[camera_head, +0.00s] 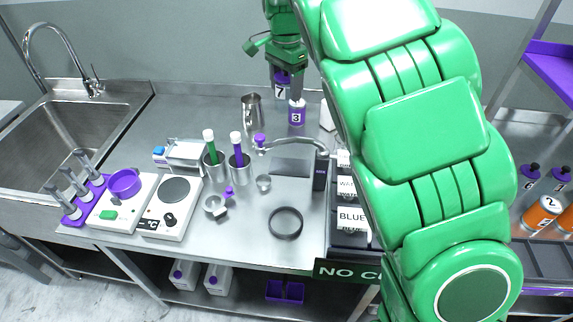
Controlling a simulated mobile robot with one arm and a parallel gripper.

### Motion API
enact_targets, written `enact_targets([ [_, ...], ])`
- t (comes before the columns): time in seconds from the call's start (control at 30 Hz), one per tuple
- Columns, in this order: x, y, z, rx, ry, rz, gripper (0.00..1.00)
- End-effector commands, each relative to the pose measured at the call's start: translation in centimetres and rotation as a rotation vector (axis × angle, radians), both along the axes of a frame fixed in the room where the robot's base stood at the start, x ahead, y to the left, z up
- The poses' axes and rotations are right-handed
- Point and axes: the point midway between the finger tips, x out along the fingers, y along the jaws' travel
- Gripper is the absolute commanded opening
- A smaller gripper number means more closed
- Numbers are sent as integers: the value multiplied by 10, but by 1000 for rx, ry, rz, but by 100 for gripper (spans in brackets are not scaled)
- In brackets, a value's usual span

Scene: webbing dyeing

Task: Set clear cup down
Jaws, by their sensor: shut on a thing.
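My gripper (287,66) is at the top centre, above the back of the steel counter. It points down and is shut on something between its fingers. The clear cup's outline is hard to make out there against the purple container marked 7 (281,91). I cannot tell how far this cup is above the counter.
A metal pitcher (252,112) stands left of the gripper. A small cup (263,184), a black ring (285,223) and tube holders (239,168) stand nearer the front. A hotplate (167,207) and sink (60,130) are at left. Bare counter (250,235) lies around the ring.

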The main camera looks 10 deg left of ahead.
Motion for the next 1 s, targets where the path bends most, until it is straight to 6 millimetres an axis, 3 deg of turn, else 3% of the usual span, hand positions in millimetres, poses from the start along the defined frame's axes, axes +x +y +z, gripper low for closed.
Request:
enact_targets([
  [0.37, 0, -2, -29, -1, 3, -4, 20],
  [0.8, 0, -1, -97, -2, 3, -2, 20],
  [1.0, 0, -2, -116, -2, 1, -3, 20],
])
